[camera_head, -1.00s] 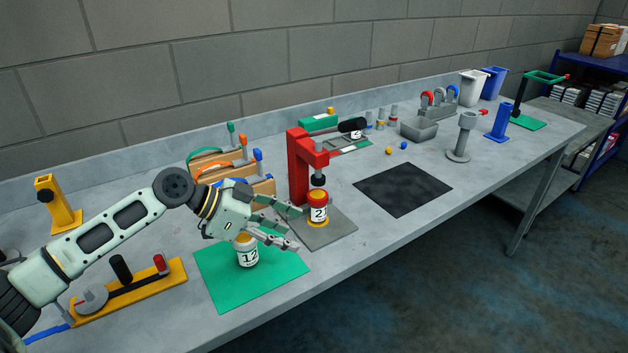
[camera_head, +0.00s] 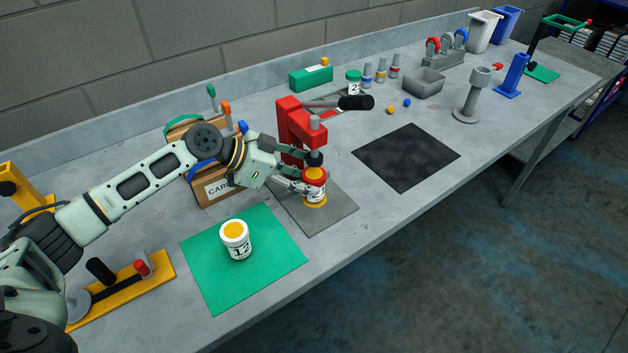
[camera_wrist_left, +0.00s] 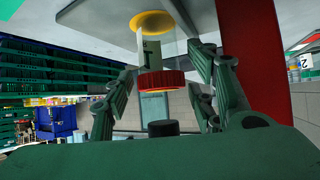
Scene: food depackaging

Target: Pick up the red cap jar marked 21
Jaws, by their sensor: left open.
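The red cap jar (camera_head: 317,186) stands upright on a yellow ring on the grey plate (camera_head: 339,213), under the head of the red press (camera_head: 290,124). Its white label is partly covered, so I cannot read the full number. My left gripper (camera_head: 304,174) is open at the jar's left side, its fingers close to the cap and label. In the left wrist view the red cap (camera_wrist_left: 161,80) appears upside down between the spread fingers. I cannot tell whether they touch it. My right gripper is not in view.
A white jar with a yellow top (camera_head: 237,241) stands on the green mat (camera_head: 276,262). A cardboard box (camera_head: 214,188) is behind my left wrist. The press lever (camera_head: 355,103) sticks out to the right. The black mat (camera_head: 406,157) is clear.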

